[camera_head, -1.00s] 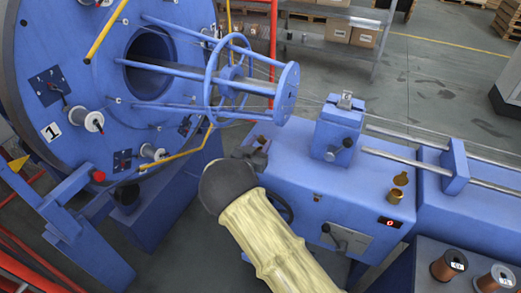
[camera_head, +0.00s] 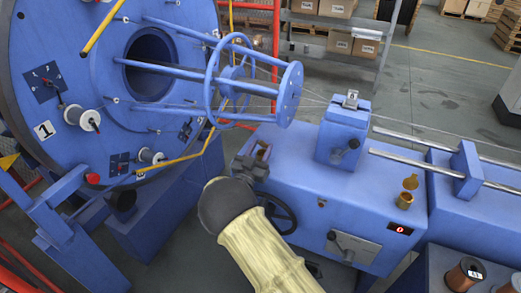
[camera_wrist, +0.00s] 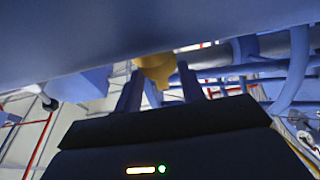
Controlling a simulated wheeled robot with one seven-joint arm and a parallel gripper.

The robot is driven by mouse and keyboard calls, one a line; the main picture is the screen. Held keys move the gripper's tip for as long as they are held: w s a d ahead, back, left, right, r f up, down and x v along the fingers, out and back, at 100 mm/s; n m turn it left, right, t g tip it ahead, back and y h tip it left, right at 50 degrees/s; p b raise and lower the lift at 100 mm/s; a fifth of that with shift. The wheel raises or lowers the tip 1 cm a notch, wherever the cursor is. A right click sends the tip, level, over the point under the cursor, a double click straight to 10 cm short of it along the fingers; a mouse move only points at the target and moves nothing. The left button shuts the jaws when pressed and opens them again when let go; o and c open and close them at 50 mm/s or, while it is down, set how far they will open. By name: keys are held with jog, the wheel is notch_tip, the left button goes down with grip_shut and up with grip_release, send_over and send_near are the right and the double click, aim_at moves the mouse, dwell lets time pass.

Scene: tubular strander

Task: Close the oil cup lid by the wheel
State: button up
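A brass-brown oil cup (camera_head: 263,150) stands at the left end of the blue machine bed, near the black handwheel (camera_head: 279,211). My dark gripper (camera_head: 254,163) is just in front of it and partly hides it. In the wrist view a brass part of the cup (camera_wrist: 155,66) shows beyond and between my two fingers (camera_wrist: 160,92), against the blue surface above. The fingers are apart, with no grip visible. Whether they touch the cup, and how its lid stands, I cannot tell.
Another brass oil cup (camera_head: 404,201) with its lid (camera_head: 411,182) raised stands at the bed's right end. A blue upright block (camera_head: 342,132) stands between the cups. The large blue drum (camera_head: 60,70) and the round cage (camera_head: 290,95) are to the left and behind.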

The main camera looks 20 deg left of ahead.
jog(key=o, duration=0.4)
jog(key=shift+o, duration=0.2)
jog(key=v, duration=1.7)
jog(key=shift+s+b, duration=0.25)
jog(key=shift+b, duration=0.1)
jog(key=shift+f, duration=0.1)
